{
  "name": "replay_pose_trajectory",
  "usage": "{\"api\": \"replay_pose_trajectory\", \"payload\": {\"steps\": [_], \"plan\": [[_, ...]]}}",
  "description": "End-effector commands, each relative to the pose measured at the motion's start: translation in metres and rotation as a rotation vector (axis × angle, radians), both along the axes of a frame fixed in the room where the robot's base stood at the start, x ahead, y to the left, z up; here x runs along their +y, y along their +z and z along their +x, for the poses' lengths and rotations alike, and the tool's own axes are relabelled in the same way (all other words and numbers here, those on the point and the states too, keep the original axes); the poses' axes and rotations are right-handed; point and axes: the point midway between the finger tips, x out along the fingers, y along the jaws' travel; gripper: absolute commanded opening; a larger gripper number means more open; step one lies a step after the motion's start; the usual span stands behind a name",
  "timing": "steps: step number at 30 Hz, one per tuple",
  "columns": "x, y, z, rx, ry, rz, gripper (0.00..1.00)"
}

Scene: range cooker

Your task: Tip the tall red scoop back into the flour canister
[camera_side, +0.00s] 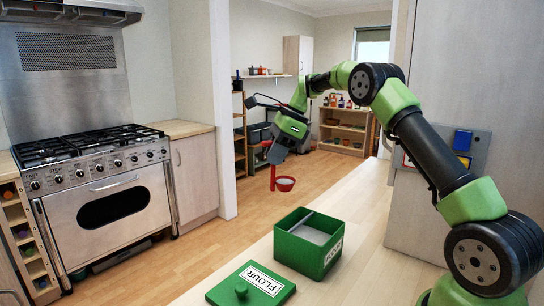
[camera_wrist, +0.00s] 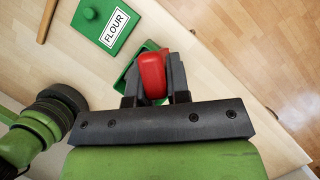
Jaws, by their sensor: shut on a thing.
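The red scoop (camera_side: 285,184) hangs from my gripper (camera_side: 276,158) in the side view, its handle about vertical and its cup low, opening upward. My gripper is shut on the handle, which shows red between the fingers in the wrist view (camera_wrist: 152,74). The cup's inside looks pale; I cannot tell how much it holds. The green flour canister (camera_side: 318,261) stands open on the counter, with pale flour inside and a grey bar across its top. The scoop is above the canister's height, apart from it. In the wrist view, the fingers and scoop partly hide the canister (camera_wrist: 130,77).
The green lid labelled FLOUR (camera_side: 250,284) lies on the pale counter (camera_side: 345,208) beside the canister. A wooden stick (camera_wrist: 46,20) lies near the lid in the wrist view. A range cooker (camera_side: 105,200) stands across the floor. The counter right of the canister looks clear.

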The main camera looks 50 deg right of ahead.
Motion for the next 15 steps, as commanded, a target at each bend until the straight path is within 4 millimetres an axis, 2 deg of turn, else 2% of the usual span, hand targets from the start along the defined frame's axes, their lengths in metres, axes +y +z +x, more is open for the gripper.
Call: {"api": "replay_pose_trajectory", "payload": {"steps": [15], "plan": [[-0.001,-0.014,-0.034,-0.177,-0.006,0.012,0.00]]}}
